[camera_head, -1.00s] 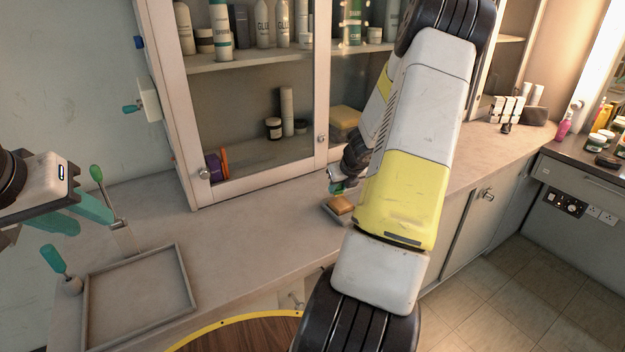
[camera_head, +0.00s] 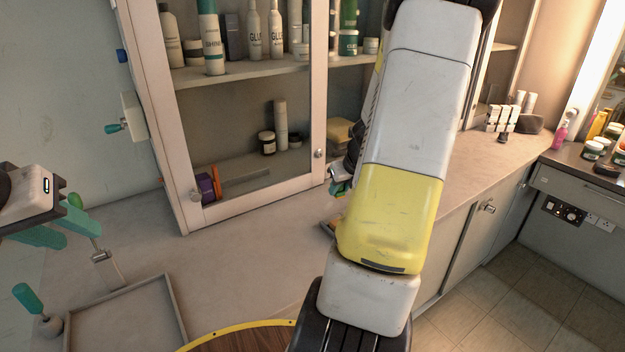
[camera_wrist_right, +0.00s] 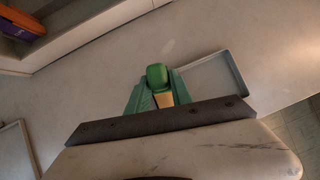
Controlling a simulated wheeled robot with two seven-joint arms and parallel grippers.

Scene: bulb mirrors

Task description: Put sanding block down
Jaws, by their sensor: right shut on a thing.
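My right gripper (camera_wrist_right: 157,88) has its teal fingers closed on a rounded green part with a tan part below it, which I take to be the sanding block (camera_wrist_right: 157,75). A shallow grey tray (camera_wrist_right: 215,85) lies just beyond and to the right of the fingers in the wrist view. In the head view my right gripper (camera_head: 340,184) is over the counter by the cabinet, mostly behind my own arm. A grey edge, likely the tray (camera_head: 328,226), shows below it. Contact between block and tray cannot be seen. My left gripper (camera_head: 84,234) is open and empty at the left.
The counter (camera_head: 235,265) is clear in the middle. A larger tray (camera_head: 120,320) lies at front left beside a teal-handled lever (camera_head: 28,300). The glass cabinet (camera_head: 165,130) with bottles stands behind. A round wooden top (camera_head: 245,342) is at the front edge.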

